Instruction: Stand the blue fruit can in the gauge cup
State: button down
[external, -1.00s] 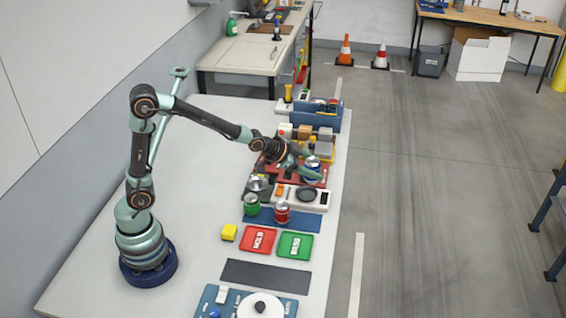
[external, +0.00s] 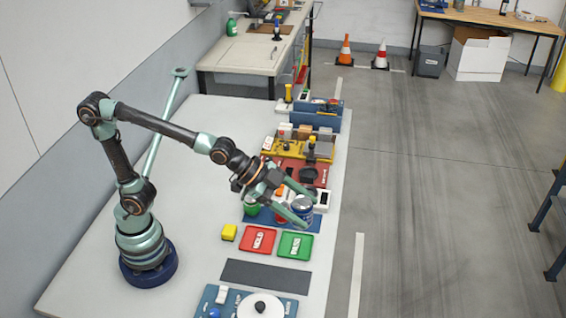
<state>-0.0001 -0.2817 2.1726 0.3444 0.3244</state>
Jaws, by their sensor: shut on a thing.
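My gripper (external: 309,211) is shut on the blue can (external: 302,208), which has a silver lid and looks upright. The can is at or above the right end of the blue mat (external: 262,221); I cannot tell whether it touches it. The green can (external: 251,207) stands on the mat's left part. The red can (external: 280,216) is mostly hidden behind a finger. A dark round cup (external: 308,175) sits on the red fixture (external: 290,166) farther back. I cannot tell for sure whether this is the gauge cup. My gripper and wrist hide much of the area just behind the mat.
A white scale (external: 323,201) is partly hidden behind the can. A yellow fixture (external: 290,147) and a blue bin (external: 318,120) stand farther back.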

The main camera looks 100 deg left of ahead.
jog(key=a+f+n+y, duration=0.2)
jog(key=a+f+n, duration=0.1)
jog(key=a, duration=1)
jog(key=a+f+n+g+y, duration=0.1)
jog(key=a+f+n+y, duration=0.2)
jog(key=a, duration=1.1)
notch_tip(320, 180, down, 3)
jog(key=shift+s+a+r+g+y, duration=0.1)
jog(key=shift+s+a+g+y, duration=0.15)
jog(key=shift+s, duration=0.2)
notch_tip(320, 180, down, 20)
jog(key=shift+r, duration=0.15)
jog(key=shift+c, duration=0.2)
grip_release()
jog(key=shift+d, duration=0.1)
